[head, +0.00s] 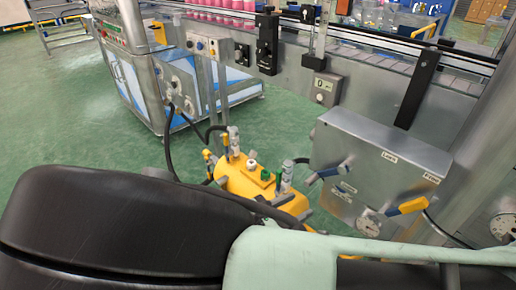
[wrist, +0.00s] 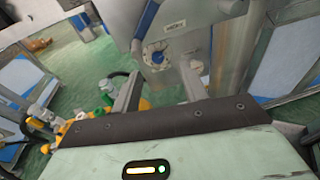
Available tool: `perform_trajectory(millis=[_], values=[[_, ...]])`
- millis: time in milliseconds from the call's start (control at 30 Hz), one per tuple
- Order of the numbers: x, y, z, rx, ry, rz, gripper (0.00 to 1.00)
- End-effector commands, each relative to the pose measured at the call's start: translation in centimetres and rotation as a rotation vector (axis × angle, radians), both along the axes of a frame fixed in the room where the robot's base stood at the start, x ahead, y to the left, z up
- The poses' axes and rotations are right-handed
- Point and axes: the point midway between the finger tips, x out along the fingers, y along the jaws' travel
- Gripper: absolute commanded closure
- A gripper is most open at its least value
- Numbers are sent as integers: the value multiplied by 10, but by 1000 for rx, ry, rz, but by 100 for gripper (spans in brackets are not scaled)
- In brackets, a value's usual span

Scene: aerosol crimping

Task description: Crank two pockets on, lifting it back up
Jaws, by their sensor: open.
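A grey metal box (head: 375,160) stands at the right in the head view. I cannot tell which part is the crank.
A yellow unit (head: 240,185) with valves and hoses stands left of the box. A conveyor (head: 400,65) with pink cans (head: 222,14) runs behind. A control cabinet (head: 170,75) is at the upper left. Green floor (head: 80,130) is clear at the left.

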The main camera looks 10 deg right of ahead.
Motion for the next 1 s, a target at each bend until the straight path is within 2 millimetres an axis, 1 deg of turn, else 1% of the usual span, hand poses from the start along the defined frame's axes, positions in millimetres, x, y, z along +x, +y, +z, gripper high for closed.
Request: perform_trajectory(millis=[33,200,333,467,800,1000], values=[[6,6,-6,-53,-20,46,56],[16,20,-3,-147,-56,126,56],[20,19,-2,-161,-63,137,56],[26,9,-3,-160,-63,135,56],[51,-30,-4,-159,-62,132,56],[62,-47,-3,-158,-62,132,56]])
